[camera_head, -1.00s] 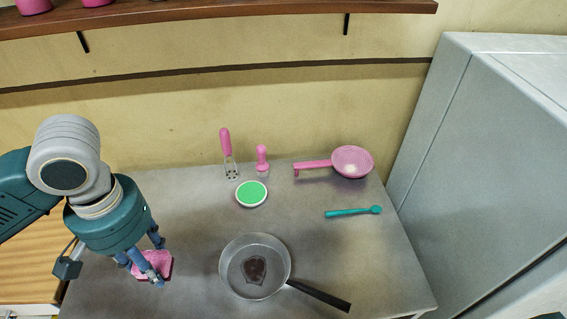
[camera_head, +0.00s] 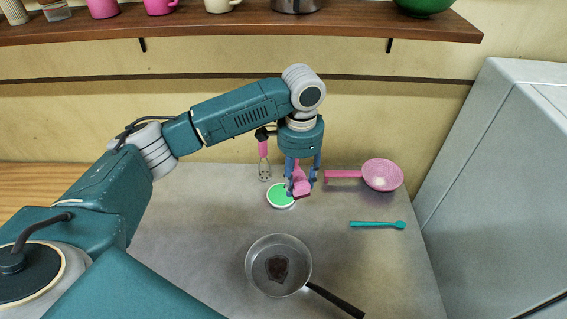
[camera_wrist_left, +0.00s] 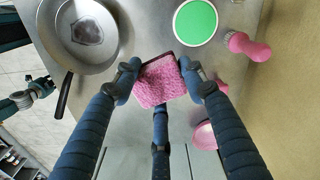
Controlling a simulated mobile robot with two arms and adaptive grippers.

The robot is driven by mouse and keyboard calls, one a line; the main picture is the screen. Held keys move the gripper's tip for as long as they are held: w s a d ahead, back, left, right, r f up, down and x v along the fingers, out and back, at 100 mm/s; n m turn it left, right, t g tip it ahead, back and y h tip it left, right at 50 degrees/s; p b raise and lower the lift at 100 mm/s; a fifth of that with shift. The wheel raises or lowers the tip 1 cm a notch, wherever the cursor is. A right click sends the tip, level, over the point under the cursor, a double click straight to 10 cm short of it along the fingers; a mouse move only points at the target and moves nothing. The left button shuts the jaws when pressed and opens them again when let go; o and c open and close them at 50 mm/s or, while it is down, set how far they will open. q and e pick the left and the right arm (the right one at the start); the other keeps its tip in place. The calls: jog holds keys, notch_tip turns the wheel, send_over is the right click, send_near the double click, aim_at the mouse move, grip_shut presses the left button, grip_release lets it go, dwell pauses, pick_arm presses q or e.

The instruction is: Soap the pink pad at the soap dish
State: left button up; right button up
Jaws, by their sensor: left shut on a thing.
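The pink pad (camera_head: 301,188) is held between the fingers of my left gripper (camera_head: 301,181), which is shut on it. The pad also shows in the left wrist view (camera_wrist_left: 159,82), gripped from both sides. In the left wrist view the dish (camera_wrist_left: 195,22) is clear of the pad. The pad appears to be above the counter, apart from the dish. My right gripper is not clearly in view.
A frying pan (camera_head: 262,254) with a dark patch stands in front on the grey counter (camera_head: 200,240). A shelf with mugs (camera_head: 240,28) is above; a grey cabinet (camera_head: 500,180) stands right.

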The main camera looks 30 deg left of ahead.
aim_at(281, 194)
pick_arm(q)
jog(key=w+a+f+m, duration=0.1)
jog(key=a+f, duration=0.1)
jog(key=w+a+f+m, duration=0.2)
jog(key=a, duration=0.1)
jog(key=w+a+f+m, duration=0.2)
jog(key=f, duration=0.1)
jog(key=shift+w+a+p, duration=0.2)
jog(key=shift+a+p, duration=0.1)
notch_tip(281, 194, down, 4)
jog(key=b, duration=0.5)
jog(key=shift+f, duration=0.25)
jog(key=shift+r, duration=0.1)
jog(key=shift+f+b, duration=0.3)
jog(key=shift+f, duration=0.3)
dwell(0.3)
jog(key=shift+s+f+p, duration=0.15)
jog(key=shift+s+p, duration=0.05)
jog(key=shift+p, duration=0.25)
dwell(1.8)
